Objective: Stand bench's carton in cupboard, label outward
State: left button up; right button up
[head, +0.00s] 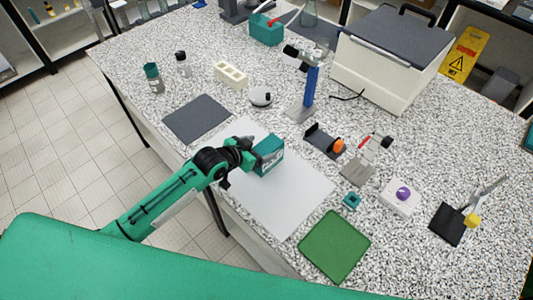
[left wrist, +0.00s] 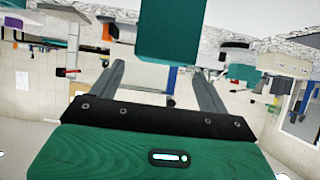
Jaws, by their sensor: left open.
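The carton (head: 269,154) is a small teal box with a whitish label band on a side facing right in the head view. It stands on the pale grey sheet on the bench (head: 285,125). My left gripper (head: 252,155) is just to the left of the carton, pointing at it. In the left wrist view my left gripper (left wrist: 157,68) has its two fingers apart, with a teal block, likely the carton (left wrist: 171,32), beyond the fingertips. Contact cannot be told. The cupboard cannot be identified for sure. My right gripper is out of view.
A dark mat (head: 198,119) and a green mat (head: 335,245) lie on either side of the grey sheet (head: 285,200). A blue stand (head: 309,90), a white device with a purple knob (head: 400,197) and a large white box (head: 385,65) stand to the right. Open shelves (head: 50,45) are at upper left.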

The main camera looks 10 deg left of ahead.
aim_at(266, 146)
pick_arm(q)
jog(key=p+x, duration=0.1)
jog(key=x, duration=0.2)
jog(key=shift+s+a+f+p, duration=0.1)
jog(key=shift+s+f+p, duration=0.1)
jog(key=shift+p, duration=0.15)
jog(key=shift+x, duration=0.9)
jog(key=shift+s, duration=0.1)
jog(key=c, duration=1.2)
jog(key=shift+c, duration=0.3)
jog(key=shift+r, duration=0.1)
